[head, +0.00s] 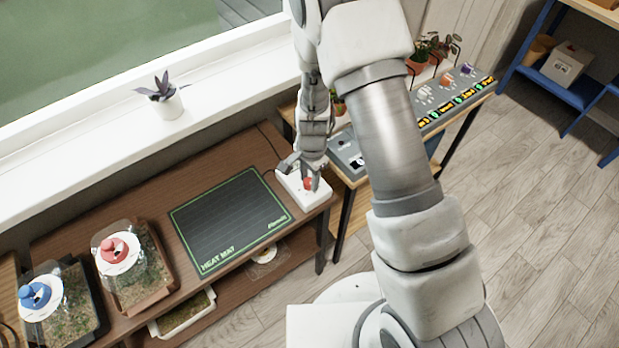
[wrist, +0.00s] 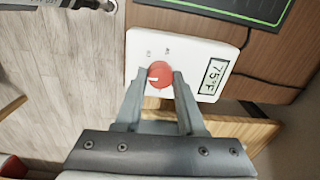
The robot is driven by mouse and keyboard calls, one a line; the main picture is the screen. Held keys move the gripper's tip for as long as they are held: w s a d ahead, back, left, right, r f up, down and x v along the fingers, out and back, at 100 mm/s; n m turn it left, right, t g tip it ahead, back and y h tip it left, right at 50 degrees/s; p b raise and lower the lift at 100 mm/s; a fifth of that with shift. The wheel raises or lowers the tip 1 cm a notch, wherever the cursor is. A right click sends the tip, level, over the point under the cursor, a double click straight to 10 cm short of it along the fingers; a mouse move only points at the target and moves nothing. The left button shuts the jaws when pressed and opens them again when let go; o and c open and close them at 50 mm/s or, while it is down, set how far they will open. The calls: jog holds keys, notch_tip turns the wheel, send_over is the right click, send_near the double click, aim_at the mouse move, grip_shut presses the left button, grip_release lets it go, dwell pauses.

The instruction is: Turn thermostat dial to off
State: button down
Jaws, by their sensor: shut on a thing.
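The thermostat is a white box (head: 292,187) at the right end of the brown bench, beside the heat mat. In the wrist view the thermostat (wrist: 195,45) shows a 75°F label, small marks I cannot read, and a round red dial (wrist: 160,74) with a white pointer line pointing left. The dial also shows in the head view (head: 309,184), partly covered by my fingers. My gripper (wrist: 160,76) is shut on the dial, one finger on each side of it. In the head view my gripper (head: 305,178) reaches down onto the box from above.
The black heat mat (head: 228,218) lies left of the thermostat. Two clear-lidded trays with a red knob (head: 116,247) and a blue knob (head: 36,294) stand farther left. A grey panel (head: 346,150) and potted plants stand on the right-hand table. A potted plant (head: 168,105) sits on the sill.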

jog(key=n+b, duration=0.2)
jog(key=n, duration=0.2)
jog(key=shift+n, duration=0.3)
jog(key=n+b, duration=0.1)
jog(key=n, duration=0.4)
jog(key=shift+w+b, duration=0.1)
jog(key=shift+b, duration=0.25)
jog(key=n, duration=0.5)
jog(key=shift+g+b, duration=0.3)
jog(key=shift+b, duration=0.05)
jog(key=shift+n, duration=2.4)
jog(key=c, duration=0.5)
grip_release()
jog(key=shift+r, duration=0.15)
notch_tip(320, 180, up, 17)
jog(key=p, duration=0.2)
jog(key=shift+w+d, duration=0.2)
jog(key=shift+w, duration=0.05)
